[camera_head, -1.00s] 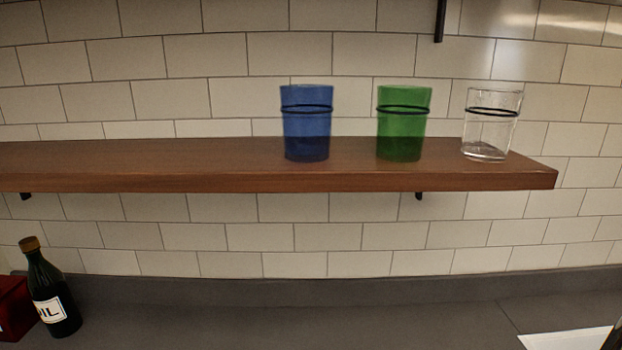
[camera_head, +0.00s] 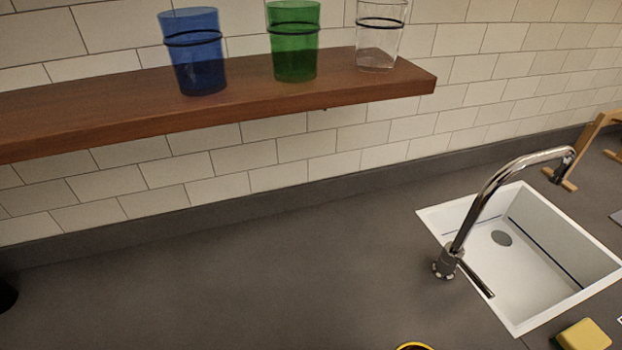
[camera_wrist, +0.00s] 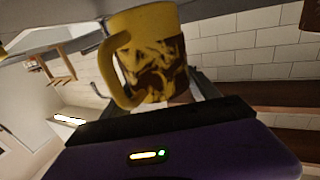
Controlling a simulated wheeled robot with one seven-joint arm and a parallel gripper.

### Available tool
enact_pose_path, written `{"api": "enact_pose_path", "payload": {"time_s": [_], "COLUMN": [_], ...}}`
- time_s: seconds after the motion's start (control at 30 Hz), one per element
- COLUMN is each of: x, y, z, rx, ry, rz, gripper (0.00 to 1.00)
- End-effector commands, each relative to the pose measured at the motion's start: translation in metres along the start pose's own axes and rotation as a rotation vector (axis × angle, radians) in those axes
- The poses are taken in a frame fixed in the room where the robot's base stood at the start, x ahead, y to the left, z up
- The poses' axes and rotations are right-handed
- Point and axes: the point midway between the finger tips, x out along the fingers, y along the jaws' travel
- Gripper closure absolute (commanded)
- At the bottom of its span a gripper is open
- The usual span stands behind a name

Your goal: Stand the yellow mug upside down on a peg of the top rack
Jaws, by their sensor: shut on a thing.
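The yellow mug (camera_wrist: 148,55) with a brown pattern fills the upper middle of the wrist view, its handle on the left. My gripper (camera_wrist: 175,98) is shut on it; the fingertips are mostly hidden behind the mug. A yellow rim (camera_head: 413,346), probably the same mug, just shows at the bottom edge of the head view. A wooden frame (camera_head: 592,140) stands on the counter at the far right of the head view, cut off by the edge. A small wooden piece (camera_wrist: 58,72) shows at left in the wrist view. I cannot tell whether either is the top rack.
A wooden shelf (camera_head: 120,112) on the tiled wall holds a blue glass (camera_head: 196,55), a green glass (camera_head: 293,45) and a clear glass (camera_head: 380,38). A sink (camera_head: 540,275) with a tall faucet (camera_head: 490,200) and a yellow sponge (camera_head: 582,336) are at right. The counter's middle is clear.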

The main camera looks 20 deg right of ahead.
Motion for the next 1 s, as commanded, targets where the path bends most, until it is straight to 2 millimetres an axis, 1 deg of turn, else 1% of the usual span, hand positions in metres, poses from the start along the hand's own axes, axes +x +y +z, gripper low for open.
{"api": "enact_pose_path", "payload": {"time_s": [0.03, 1.0], "x": [0.0, 0.0], "y": [0.0, 0.0], "z": [-0.006, -0.051], "rx": [0.0, 0.0], "ry": [0.001, 0.002], "rz": [0.001, 0.001], "gripper": [0.75, 0.75]}}
